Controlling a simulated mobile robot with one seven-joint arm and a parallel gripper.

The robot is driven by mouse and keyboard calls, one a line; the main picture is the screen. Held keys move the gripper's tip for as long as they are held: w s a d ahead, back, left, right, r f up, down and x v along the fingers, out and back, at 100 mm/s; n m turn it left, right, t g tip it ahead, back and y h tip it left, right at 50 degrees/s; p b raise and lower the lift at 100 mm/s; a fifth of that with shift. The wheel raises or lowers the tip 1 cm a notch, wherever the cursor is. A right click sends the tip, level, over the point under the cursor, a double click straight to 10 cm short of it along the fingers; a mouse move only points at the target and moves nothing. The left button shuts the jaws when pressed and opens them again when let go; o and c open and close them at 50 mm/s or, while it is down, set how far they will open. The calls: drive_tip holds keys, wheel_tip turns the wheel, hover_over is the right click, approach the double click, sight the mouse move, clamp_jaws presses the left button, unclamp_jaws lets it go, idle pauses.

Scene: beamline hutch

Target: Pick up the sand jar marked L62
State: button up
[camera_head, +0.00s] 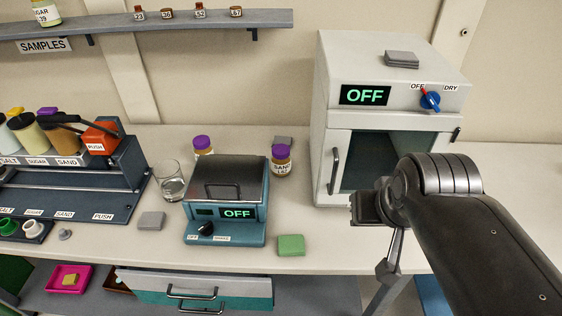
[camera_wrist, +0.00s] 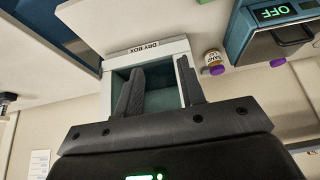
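A sand jar (camera_head: 281,161) with a purple lid stands on the bench between the teal machine and the white oven. Its label reads SAND; the small code below is hard to read. A second purple-lidded jar (camera_head: 202,146) stands behind the machine's left side, partly hidden. In the wrist view a SAND-labelled jar (camera_wrist: 212,60) is right of my fingers, and another purple lid (camera_wrist: 277,62) lies farther right. My gripper (camera_wrist: 158,82) is open, with nothing visible between its fingers. In the head view my gripper (camera_head: 362,208) is in front of the oven, right of the sand jar and apart from it.
The teal machine (camera_head: 225,205) showing OFF stands left of the sand jar, and the white oven (camera_head: 392,75) right of it. A glass (camera_head: 170,181) and a green block (camera_head: 291,245) are nearby. A shelf (camera_head: 150,22) hangs above. The wrist view shows a dry box (camera_wrist: 110,85).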

drive_tip(key=shift+o, duration=0.3)
drive_tip(key=o, duration=1)
drive_tip(key=shift+c, duration=0.2)
wheel_tip(320, 180, up, 19)
drive_tip(key=w+a+r+n+g, duration=0.1)
drive_tip(key=w+a+r, duration=0.15)
drive_tip(key=w, duration=0.45)
drive_tip(key=w+a+r+n+g, duration=0.15)
drive_tip(key=w+r, duration=0.25)
drive_tip(key=w, duration=0.4)
drive_tip(key=n+g, duration=0.3)
hover_over(281, 151)
wheel_tip(281, 151, down, 8)
wheel_tip(281, 151, down, 32)
drive_tip(key=shift+r, duration=0.1)
drive_tip(key=shift+w+f, duration=0.2)
drive_tip(key=shift+f, duration=1.25)
drive_tip(key=shift+w+f, duration=0.15)
drive_tip(key=shift+f, duration=1.3)
